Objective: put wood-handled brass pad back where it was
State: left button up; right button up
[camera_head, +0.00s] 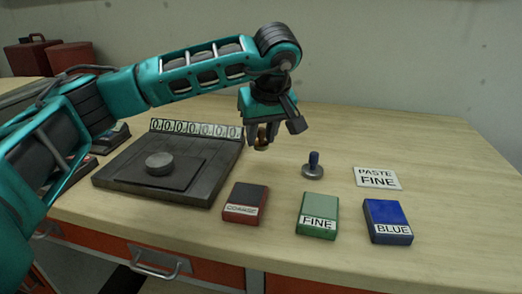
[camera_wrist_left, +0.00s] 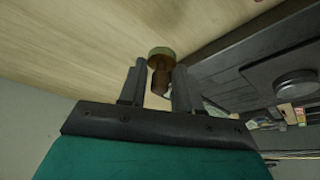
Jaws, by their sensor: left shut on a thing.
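My left gripper (camera_head: 266,128) is shut on the wood-handled brass pad (camera_head: 261,143) and holds it above the bench, just right of the dark plate. In the left wrist view the pad's round brass face (camera_wrist_left: 162,53) shows beyond the fingertips of the left gripper (camera_wrist_left: 157,72), with its brown wooden handle between the fingers. A second pad with a blue handle (camera_head: 313,166) stands upright on the bench to the right of the gripper. My right gripper is not in view.
Boxes marked COARSE (camera_head: 245,203), FINE (camera_head: 317,215) and BLUE (camera_head: 387,222) line the front. A PASTE FINE card (camera_head: 377,178) lies right. The back right bench is clear.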

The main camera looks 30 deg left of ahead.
aim_at(262, 144)
pick_arm(q)
jog(key=shift+f, duration=1.95)
jog(key=shift+f, duration=0.1)
jog(key=o, duration=1)
jog(key=shift+r, duration=0.3)
jog(key=v, duration=1.1)
jog(key=shift+s+d+r+p, duration=0.1)
jog(key=shift+s+r+p, duration=0.05)
jog(key=shift+r+p, duration=0.2)
jog(key=shift+f, duration=0.1)
